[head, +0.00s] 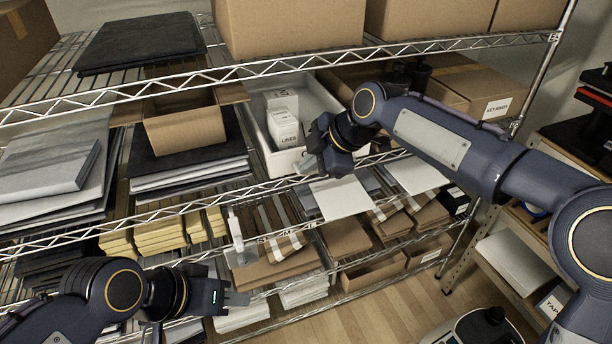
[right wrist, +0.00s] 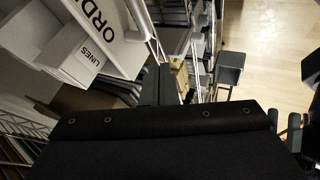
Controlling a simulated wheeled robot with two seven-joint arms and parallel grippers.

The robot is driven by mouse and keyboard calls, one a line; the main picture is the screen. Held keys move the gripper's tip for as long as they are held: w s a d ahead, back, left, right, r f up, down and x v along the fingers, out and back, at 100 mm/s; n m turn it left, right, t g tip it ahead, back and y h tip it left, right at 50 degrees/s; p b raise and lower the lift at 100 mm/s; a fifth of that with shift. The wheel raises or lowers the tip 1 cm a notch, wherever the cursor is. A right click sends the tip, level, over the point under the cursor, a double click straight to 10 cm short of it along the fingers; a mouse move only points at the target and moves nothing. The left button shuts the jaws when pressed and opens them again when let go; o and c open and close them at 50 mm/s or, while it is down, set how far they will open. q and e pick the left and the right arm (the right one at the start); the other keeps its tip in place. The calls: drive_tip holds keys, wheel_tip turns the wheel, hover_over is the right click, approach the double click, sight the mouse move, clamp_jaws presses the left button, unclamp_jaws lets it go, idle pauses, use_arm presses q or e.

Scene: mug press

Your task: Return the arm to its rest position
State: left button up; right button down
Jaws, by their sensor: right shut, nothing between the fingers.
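My right arm reaches in from the right in the head view. Its gripper (head: 308,166) is shut and empty, in front of the shelf, just below the white bin (head: 262,128) holding small white boxes labelled LINES (head: 285,128). In the right wrist view the dark gripper body fills the bottom, and the bin and boxes (right wrist: 85,60) are at the upper left. My left gripper (head: 238,298) is at the lower left in the head view, in front of the lower shelves. No object shows in it; its finger gap is not clear.
Wire shelf edges (head: 120,92) run across close to both arms. Cardboard boxes (head: 290,25) stand on the top shelf, and an open carton (head: 185,128) sits left of the bin. A side rack (head: 510,262) stands at right. Bare wood floor (head: 395,312) shows below.

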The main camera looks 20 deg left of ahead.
drive_tip(key=w+v, duration=0.1)
drive_tip(key=v, duration=0.5)
drive_tip(key=s+d+f+m+t+h, duration=0.1)
drive_tip(key=s+d+m, duration=0.5)
drive_tip(key=d, duration=0.5)
drive_tip(key=s+d+f+m+t+h, duration=0.1)
drive_tip(key=s+d+m, duration=0.45)
drive_tip(key=d, duration=0.55)
drive_tip(key=s+d+f+m, duration=0.4)
drive_tip(key=s+f+m, duration=0.1)
drive_tip(key=s+m, duration=0.2)
drive_tip(key=s+d+f+m+t+h, duration=0.1)
drive_tip(key=s+d+f+m, duration=0.3)
drive_tip(key=s+f+m, duration=0.2)
drive_tip(key=s+m, duration=0.1)
drive_tip(key=s, duration=0.1)
drive_tip(key=shift+s+f+t, duration=0.25)
drive_tip(key=shift+f+t, duration=0.05)
drive_tip(key=shift+f, duration=0.05)
